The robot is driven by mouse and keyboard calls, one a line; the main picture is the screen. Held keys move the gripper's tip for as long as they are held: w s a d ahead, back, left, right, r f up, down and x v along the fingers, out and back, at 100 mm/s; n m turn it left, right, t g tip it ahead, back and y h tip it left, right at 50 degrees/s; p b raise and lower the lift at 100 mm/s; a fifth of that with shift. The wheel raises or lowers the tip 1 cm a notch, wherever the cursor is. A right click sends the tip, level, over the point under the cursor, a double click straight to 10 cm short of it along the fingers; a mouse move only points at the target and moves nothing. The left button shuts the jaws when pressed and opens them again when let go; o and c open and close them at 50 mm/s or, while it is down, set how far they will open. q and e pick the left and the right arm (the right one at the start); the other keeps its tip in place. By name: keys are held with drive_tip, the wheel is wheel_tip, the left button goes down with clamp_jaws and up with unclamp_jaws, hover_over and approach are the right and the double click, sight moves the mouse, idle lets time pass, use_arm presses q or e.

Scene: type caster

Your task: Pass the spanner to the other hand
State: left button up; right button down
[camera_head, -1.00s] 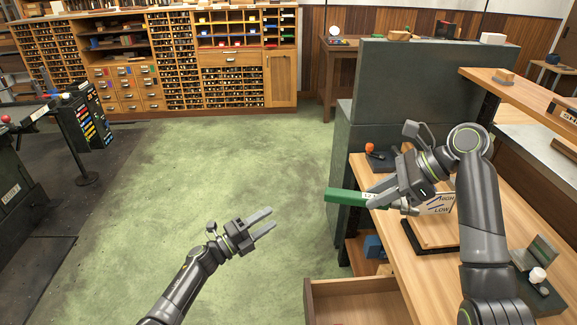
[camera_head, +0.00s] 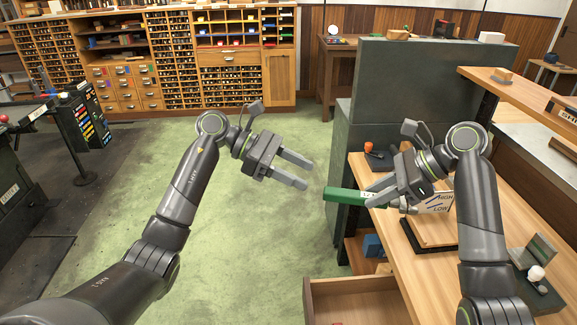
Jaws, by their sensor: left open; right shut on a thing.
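The spanner shows as a green bar (camera_head: 342,196) with a white label, held level above the workbench. My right gripper (camera_head: 370,196) is shut on it, and the green end sticks out to the left of the fingers. The part between and behind the fingers is mostly hidden. My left gripper (camera_head: 307,174) is open and empty. Its two fingers point right, a little up and left of the spanner's green end, and appear apart from it.
The wooden workbench (camera_head: 425,270) lies below my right arm, with a small sign board (camera_head: 438,204) and an orange-knobbed item (camera_head: 369,147). An open drawer (camera_head: 350,287) juts out at the front. A dark green cabinet (camera_head: 430,85) stands behind.

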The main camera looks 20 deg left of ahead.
sight(341, 191)
use_arm(q)
drive_tip(key=x, duration=1)
drive_tip(key=shift+w, duration=0.1)
clamp_jaws()
drive_tip(key=shift+r, duration=0.1)
use_arm(e)
drive_tip(key=c, duration=1.1)
unclamp_jaws()
drive_tip(key=shift+d, duration=0.1)
